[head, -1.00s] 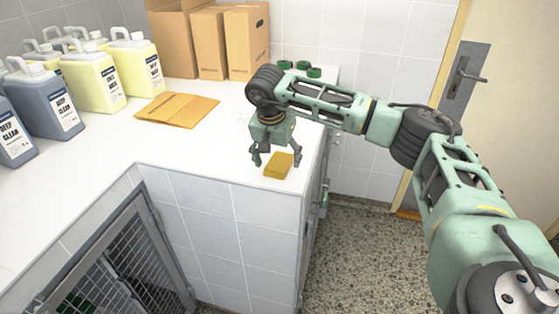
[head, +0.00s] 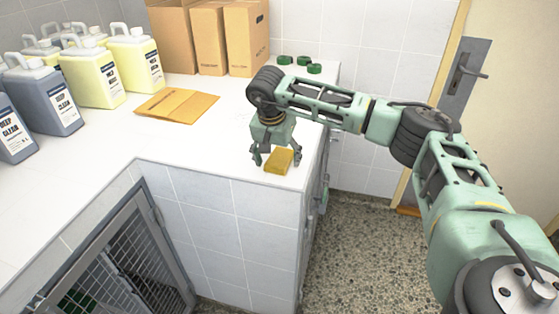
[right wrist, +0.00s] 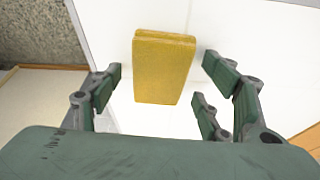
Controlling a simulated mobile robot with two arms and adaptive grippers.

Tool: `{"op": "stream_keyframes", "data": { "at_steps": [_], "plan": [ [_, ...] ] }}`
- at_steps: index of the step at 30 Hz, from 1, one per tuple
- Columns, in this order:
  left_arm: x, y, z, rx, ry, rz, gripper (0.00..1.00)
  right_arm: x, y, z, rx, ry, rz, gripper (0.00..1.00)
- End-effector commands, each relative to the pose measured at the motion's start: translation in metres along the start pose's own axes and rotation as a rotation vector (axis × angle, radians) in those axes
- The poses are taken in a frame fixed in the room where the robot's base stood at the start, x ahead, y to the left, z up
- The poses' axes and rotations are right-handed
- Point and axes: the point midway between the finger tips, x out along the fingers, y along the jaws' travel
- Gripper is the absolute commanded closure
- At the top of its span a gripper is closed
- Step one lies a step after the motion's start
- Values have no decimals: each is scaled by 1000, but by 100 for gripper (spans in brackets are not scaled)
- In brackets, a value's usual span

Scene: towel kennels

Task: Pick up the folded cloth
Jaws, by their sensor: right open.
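The folded cloth (head: 279,161) is a small yellow block lying on the white counter near its front right corner. My right gripper (head: 276,163) is directly above and around it, pointing down, its fingers spread. In the right wrist view the cloth (right wrist: 162,66) lies between and ahead of the open fingers (right wrist: 158,95), with clear white counter on both sides of it. No finger visibly touches it. My left gripper is not in view.
Jugs of yellow (head: 134,60) and grey liquid (head: 42,95) stand at the left. A flat brown envelope (head: 177,106), cardboard boxes (head: 228,40) and green caps (head: 303,61) lie further back. The counter's edge drops off just right of the cloth. A mesh kennel door (head: 115,270) is below.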

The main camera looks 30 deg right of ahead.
Motion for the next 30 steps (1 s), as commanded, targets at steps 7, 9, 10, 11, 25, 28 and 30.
{"op": "stream_keyframes", "data": {
  "at_steps": [7, 9, 10, 11, 25, 28, 30],
  "plan": [
    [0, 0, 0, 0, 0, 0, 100, 0, 0, 0, 0, 0, 0, 42],
    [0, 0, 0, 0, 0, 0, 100, 0, 0, 0, 0, 0, 0, 48],
    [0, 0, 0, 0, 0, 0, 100, 0, 0, 0, 0, 0, 1, 51],
    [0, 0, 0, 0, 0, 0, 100, 0, 0, 0, 0, 0, 1, 53],
    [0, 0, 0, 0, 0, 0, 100, 2, 3, 1, -2, -3, 9, 78],
    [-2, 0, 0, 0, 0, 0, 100, -1, 3, 0, -2, -4, 10, 78],
    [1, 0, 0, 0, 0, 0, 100, -5, 2, -1, -2, -3, 8, 78]
  ]
}}
